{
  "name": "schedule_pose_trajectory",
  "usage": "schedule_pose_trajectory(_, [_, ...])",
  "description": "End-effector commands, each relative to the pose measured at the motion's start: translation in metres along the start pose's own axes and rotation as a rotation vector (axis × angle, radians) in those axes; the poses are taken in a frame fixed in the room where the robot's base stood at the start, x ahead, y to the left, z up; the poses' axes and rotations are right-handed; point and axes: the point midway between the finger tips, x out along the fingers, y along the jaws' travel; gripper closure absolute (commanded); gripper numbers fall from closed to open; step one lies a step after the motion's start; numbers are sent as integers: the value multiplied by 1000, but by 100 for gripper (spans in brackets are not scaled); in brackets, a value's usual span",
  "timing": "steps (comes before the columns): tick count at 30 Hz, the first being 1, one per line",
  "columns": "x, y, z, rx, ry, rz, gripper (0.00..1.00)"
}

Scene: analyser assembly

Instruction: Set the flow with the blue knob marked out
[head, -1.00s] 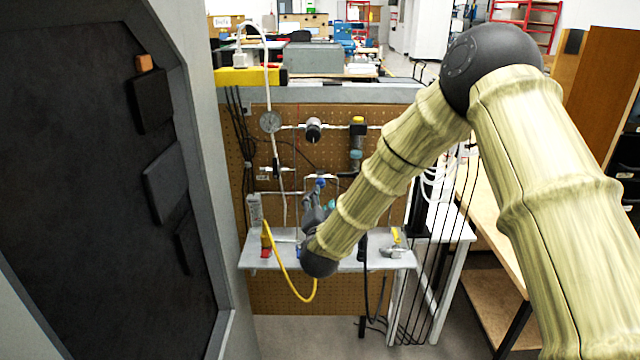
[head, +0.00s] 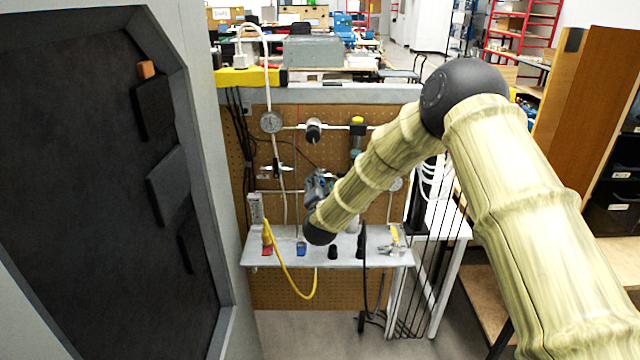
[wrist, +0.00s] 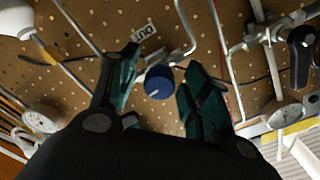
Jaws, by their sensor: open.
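In the wrist view, the blue knob (wrist: 158,82) with a white pointer line sits on the pipework of the perforated panel. A white label reading "out" (wrist: 144,32) is beside it. My gripper (wrist: 163,62) is open, with one green-padded finger on each side of the knob. I cannot tell whether either finger touches it. In the head view, my gripper (head: 318,183) is up at the panel, and it hides the blue knob there.
In the wrist view, pipes and a black-handled valve (wrist: 301,44) lie to the right, and gauges show at both sides. In the head view, a grey shelf (head: 345,258) below my gripper carries fittings and a yellow cable (head: 283,272). A dark cabinet (head: 90,190) stands at left.

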Motion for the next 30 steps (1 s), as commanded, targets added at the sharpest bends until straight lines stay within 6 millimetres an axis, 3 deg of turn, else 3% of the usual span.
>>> schedule_pose_trajectory(5, [0,0,0,0,0,0,52])
schedule_pose_trajectory(13, [0,0,0,0,0,0,99])
schedule_pose_trajectory(20, [-1,2,3,-47,-1,-1,99])
schedule_pose_trajectory(30, [-1,2,2,-290,-1,-1,99])
